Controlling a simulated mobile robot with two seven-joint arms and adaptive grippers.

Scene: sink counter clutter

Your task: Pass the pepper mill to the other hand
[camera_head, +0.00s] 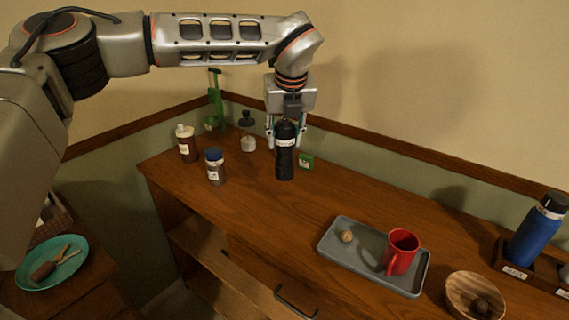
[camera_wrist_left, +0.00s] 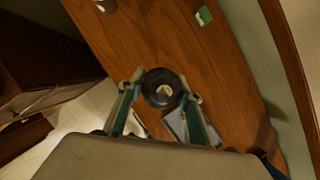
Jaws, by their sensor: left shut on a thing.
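The black pepper mill (camera_head: 285,161) is upright, with a pale label band near its top. My left gripper (camera_head: 286,133) reaches down from above and is shut on the mill's upper part. In the left wrist view, the mill's round dark top (camera_wrist_left: 162,88) sits between the two fingertips (camera_wrist_left: 163,86). I cannot tell whether the mill's base touches the counter or hangs just above it. My right gripper is not in view.
On the wooden counter (camera_head: 245,192), a brown bottle (camera_head: 187,145), a blue-capped jar (camera_head: 215,168), a dispenser (camera_head: 248,138) and a green box (camera_head: 306,161) stand near the mill. Rightward are a grey tray (camera_head: 340,268) with a red mug (camera_head: 400,252), a wooden bowl (camera_head: 462,295) and a blue bottle (camera_head: 537,232).

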